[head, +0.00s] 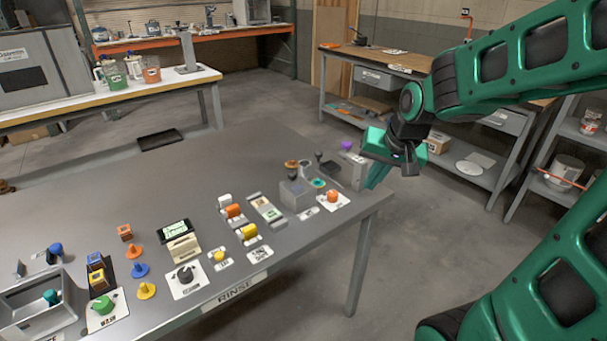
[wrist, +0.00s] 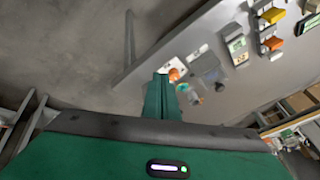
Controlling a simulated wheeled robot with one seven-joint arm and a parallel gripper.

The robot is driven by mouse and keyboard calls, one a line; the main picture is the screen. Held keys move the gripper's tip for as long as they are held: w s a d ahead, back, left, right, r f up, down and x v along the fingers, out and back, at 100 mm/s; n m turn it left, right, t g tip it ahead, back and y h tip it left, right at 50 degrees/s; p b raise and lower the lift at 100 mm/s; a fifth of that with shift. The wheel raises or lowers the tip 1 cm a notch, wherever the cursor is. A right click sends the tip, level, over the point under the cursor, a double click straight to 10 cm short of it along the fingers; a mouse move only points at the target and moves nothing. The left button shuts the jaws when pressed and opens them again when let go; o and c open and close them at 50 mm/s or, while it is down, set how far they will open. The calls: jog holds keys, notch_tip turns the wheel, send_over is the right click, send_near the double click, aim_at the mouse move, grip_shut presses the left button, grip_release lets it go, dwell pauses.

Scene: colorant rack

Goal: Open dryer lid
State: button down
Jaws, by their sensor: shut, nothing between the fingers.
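I cannot read a dryer label in either view. At the right end of the grey table (head: 150,200) stands a grey box (head: 298,194) with round coloured pieces around it. A second, upright grey box (head: 354,170) stands behind it, close to my gripper. I cannot tell which of them, if either, is the dryer, or make out a lid. My gripper (head: 373,183) is shut and empty at the table's right end, fingers pointing down.
An orange knob on a white plate (head: 332,197) is near the table's right edge. Dials, coloured pegs and blocks crowd the front, beside an open grey bin (head: 40,300) at left. Open floor (head: 400,240) lies to the right, before a shelf bench (head: 440,150).

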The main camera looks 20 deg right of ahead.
jog(key=w+a+t+y, duration=0.1)
jog(key=w+a+t, duration=0.1)
jog(key=w+a, duration=0.6)
send_near(299, 179)
notch_tip(299, 179, down, 4)
jog(key=d, duration=0.3)
jog(key=shift+w+a+r, duration=0.1)
jog(key=shift+w+a, duration=0.3)
jog(key=shift+a, duration=0.2)
jog(key=shift+w+a, duration=0.35)
jog(key=shift+a, duration=0.3)
jog(key=shift+w+a, duration=0.4)
jog(key=shift+a, duration=0.05)
